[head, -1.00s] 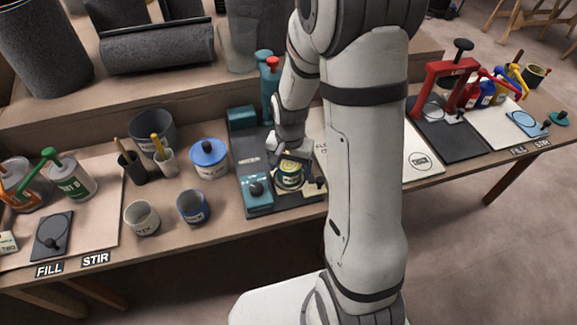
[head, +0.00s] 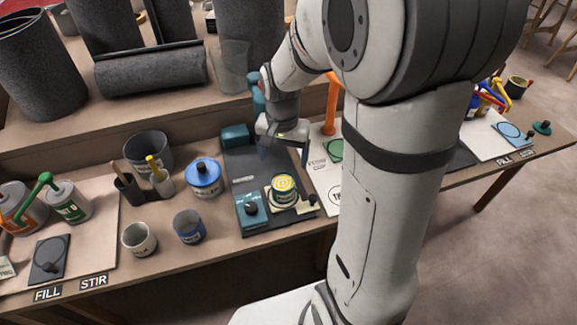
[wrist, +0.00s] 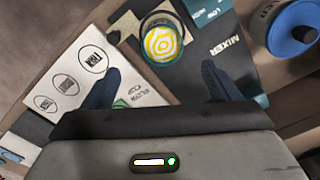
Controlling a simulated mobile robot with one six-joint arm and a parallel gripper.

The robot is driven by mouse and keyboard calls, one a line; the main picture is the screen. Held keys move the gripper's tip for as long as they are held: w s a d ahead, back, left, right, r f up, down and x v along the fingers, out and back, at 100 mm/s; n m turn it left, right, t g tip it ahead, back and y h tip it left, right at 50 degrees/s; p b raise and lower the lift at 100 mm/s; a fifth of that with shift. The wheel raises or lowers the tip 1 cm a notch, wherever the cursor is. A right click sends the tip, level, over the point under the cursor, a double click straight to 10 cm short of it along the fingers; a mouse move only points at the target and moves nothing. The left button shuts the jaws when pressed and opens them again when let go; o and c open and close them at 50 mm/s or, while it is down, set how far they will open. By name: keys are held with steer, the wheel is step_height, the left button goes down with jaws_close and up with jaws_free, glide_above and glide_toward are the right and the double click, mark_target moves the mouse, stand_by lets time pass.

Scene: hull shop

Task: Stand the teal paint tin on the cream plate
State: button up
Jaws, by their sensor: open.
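The teal paint tin (head: 284,188) stands upright at the front of the mixer board, with a yellow and white swirl on its top. It also shows beyond my fingertips in the wrist view (wrist: 163,43). The cream plate (head: 270,198) shows as a pale edge around the tin's base, and the tin appears to stand on it. In the wrist view a pale corner of the plate (wrist: 124,26) shows beside the tin. My gripper (head: 284,151) is open and empty, above and behind the tin and apart from it. Its two fingers (wrist: 160,70) are spread wide in the wrist view.
The dark mixer board (head: 240,178) carries a teal block with a black knob (head: 252,208). A blue-lidded pot (head: 204,178) and a blue cup (head: 189,227) stand to its left. A white card with printed circles (head: 322,190) lies to the right, partly behind my arm.

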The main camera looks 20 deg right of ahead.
steer(key=s+r+n+t, duration=0.1)
steer(key=s+r+n, duration=0.5)
steer(key=s, duration=0.7)
steer(key=shift+a+r+t, duration=0.2)
steer(key=shift+r+t, duration=0.2)
steer(key=shift+r, duration=0.2)
steer(key=shift+s, duration=0.1)
